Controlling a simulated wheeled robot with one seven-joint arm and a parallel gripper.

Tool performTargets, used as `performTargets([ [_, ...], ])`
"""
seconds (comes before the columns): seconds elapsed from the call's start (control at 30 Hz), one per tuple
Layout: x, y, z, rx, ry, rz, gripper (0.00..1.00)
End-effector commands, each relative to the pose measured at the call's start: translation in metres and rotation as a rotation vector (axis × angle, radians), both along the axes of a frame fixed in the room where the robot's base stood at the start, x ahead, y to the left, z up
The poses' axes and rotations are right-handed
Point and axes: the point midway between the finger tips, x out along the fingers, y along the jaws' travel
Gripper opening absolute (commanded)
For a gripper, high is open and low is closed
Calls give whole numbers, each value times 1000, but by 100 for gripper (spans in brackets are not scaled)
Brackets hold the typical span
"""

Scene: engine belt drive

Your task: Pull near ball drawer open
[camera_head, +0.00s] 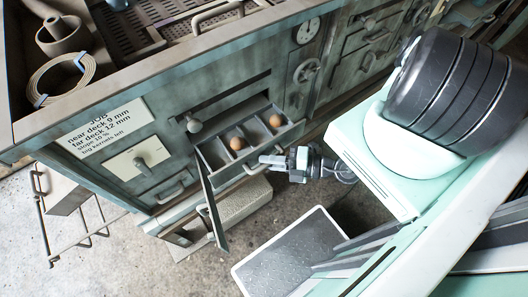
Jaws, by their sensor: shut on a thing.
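The ball drawer (213,154) stands out from the teal cabinet front, part way or more. It is split into compartments. One brown ball (237,143) and another brown ball (275,120) sit in separate compartments. My gripper (266,161) is at the drawer's outer front, shut on the drawer handle (254,169). The fingers hide part of the handle, so the exact grip is hard to see.
A narrow hinged flap (213,208) hangs beside the drawer's left end. A round knob (194,125) is above left. A job label (103,126) is on the cabinet. A wire rack (75,225) stands at left. A dark tray-like panel (290,255) lies below; floor shows between.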

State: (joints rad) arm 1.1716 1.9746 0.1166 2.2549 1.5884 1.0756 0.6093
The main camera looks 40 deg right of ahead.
Motion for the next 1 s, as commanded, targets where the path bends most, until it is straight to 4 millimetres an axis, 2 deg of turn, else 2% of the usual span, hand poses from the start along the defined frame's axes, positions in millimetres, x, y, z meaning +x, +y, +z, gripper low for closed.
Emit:
performTargets([
  [0.5,-5,0,-1,-2,1,0,0],
  [0.53,-5,0,-1,-2,1,0,23],
  [0.6,-5,0,-1,-2,1,0,36],
  [1.0,-5,0,0,-1,-1,0,36],
])
